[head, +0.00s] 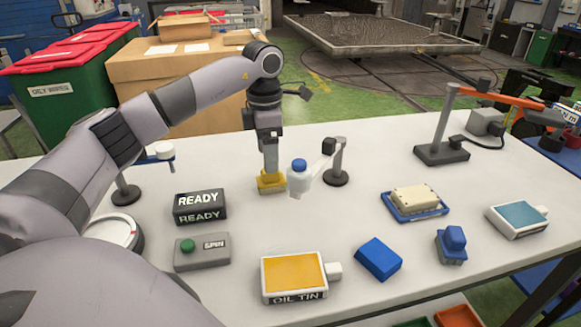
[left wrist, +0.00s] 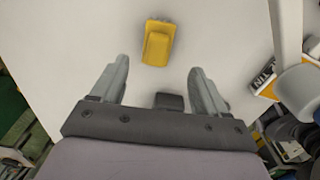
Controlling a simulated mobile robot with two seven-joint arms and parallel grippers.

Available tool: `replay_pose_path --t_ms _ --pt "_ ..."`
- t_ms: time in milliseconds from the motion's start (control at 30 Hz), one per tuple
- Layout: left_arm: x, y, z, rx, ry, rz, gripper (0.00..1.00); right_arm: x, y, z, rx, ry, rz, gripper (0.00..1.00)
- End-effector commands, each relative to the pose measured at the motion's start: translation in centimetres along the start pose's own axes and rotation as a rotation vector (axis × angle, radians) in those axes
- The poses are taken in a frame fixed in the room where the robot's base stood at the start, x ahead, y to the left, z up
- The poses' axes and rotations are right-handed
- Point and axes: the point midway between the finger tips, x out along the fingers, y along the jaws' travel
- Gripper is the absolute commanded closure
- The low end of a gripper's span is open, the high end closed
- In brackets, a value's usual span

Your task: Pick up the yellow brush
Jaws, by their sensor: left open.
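The yellow brush (head: 272,182) lies on the white table near its back edge, left of the white bottle. My left gripper (head: 270,166) points down just over it, and its fingers partly hide the brush in the head view. In the left wrist view the whole yellow brush (left wrist: 157,43) shows on the table, just ahead of the open, empty jaws of my left gripper (left wrist: 160,66). I cannot tell the exact height gap between fingertips and brush. My right gripper is not in view.
The white bottle with a blue cap (head: 299,176) and its dark-based stand (head: 337,177) are close on the right. The READY box (head: 200,206), SPIN button box (head: 203,251) and oil tin (head: 293,277) stand nearer. A sponge on a blue tray (head: 415,202) is farther right.

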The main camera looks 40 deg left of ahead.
Motion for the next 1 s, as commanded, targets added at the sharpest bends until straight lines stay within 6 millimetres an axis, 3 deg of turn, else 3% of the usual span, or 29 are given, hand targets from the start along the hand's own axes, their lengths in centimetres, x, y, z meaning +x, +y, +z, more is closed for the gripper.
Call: replay_pose_path --t_ms 267,700,967,1000 --pt "1.1 0.0 -0.1 -0.001 0.002 -0.001 0.26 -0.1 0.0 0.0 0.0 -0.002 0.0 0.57" --pt "6.7 0.0 -0.2 -0.001 0.001 -0.001 0.26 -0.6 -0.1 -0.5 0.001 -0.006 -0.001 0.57" --pt "7.2 0.0 -0.2 -0.001 0.0 0.0 0.26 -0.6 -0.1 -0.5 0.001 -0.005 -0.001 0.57" --pt "7.2 0.0 -0.2 0.0 0.0 0.0 0.32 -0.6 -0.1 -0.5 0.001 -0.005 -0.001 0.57"
